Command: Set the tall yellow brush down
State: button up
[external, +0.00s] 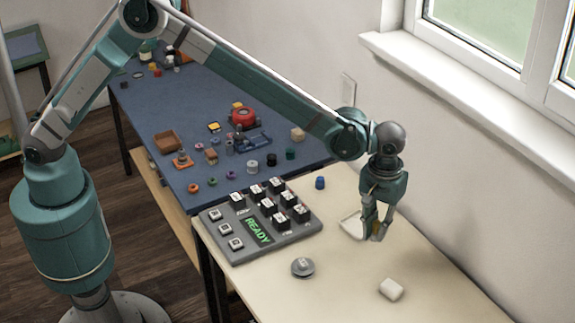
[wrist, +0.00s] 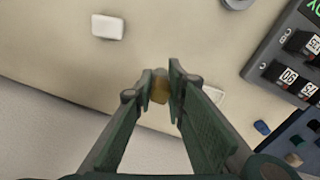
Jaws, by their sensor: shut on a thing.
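My gripper (external: 376,234) is over the cream table, to the right of the grey board, with its fingers pointing down. In the wrist view my gripper (wrist: 161,82) is shut on a small yellow-brown thing, the yellow brush (wrist: 160,88). Only a bit of the brush shows between the fingertips; the rest is hidden. In the external view a yellowish bit of it shows at the fingers. I cannot tell whether the brush touches the table.
A white tray (external: 350,228) lies just behind my gripper. A white block (external: 391,289) and a grey round disc (external: 302,267) lie in front. The grey board (external: 277,240) reads READY. A blue piece (external: 320,183) stands farther back. The table's front right is clear.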

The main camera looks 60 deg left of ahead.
send_over(371, 264)
jog(key=shift+f+b, duration=0.45)
jog(key=shift+f, duration=2.65)
jog(key=shift+f+b, duration=0.35)
jog(key=shift+f, duration=1.55)
jog(key=shift+f, duration=0.2)
jog(key=o, duration=0.9)
jog(key=shift+r, duration=0.1)
notch_tip(371, 264, up, 12)
jog(key=shift+a+r+p, duration=0.1)
jog(key=shift+r+p, duration=0.05)
jog(key=shift+p, duration=0.7)
